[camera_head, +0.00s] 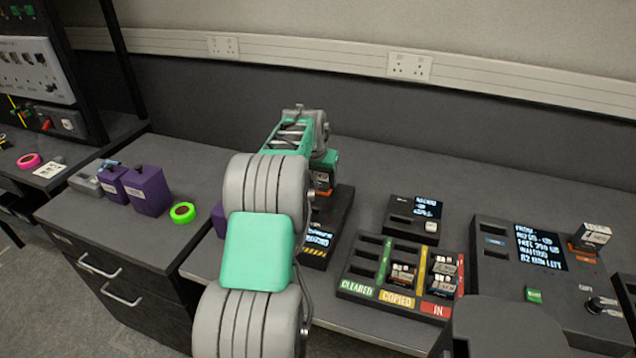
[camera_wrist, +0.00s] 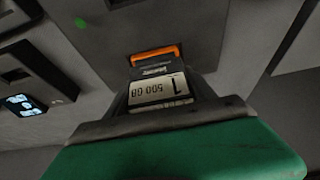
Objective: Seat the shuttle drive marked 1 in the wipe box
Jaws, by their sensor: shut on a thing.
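The shuttle drive marked 1 (camera_wrist: 160,90) shows in the wrist view with a pale label reading "1" and "500 GB". My gripper (camera_wrist: 165,122) is shut on it. An orange edge (camera_wrist: 155,53) lies at the drive's far end, against a dark surface. In the head view my gripper (camera_head: 325,168) is over the back part of a dark box with a lit screen and a yellow-black stripe, apparently the wipe box (camera_head: 340,222). My arm hides much of this box. I cannot tell how far the drive is in a slot.
A tray (camera_head: 362,290) with lanes marked CLEARED, COPIED and IN holds several drives at front right. A small screen unit (camera_head: 412,218) stands behind it. A larger console (camera_head: 490,290) with a drive (camera_head: 590,238) is at right. Purple boxes (camera_head: 150,190) and green tape (camera_head: 183,212) lie left.

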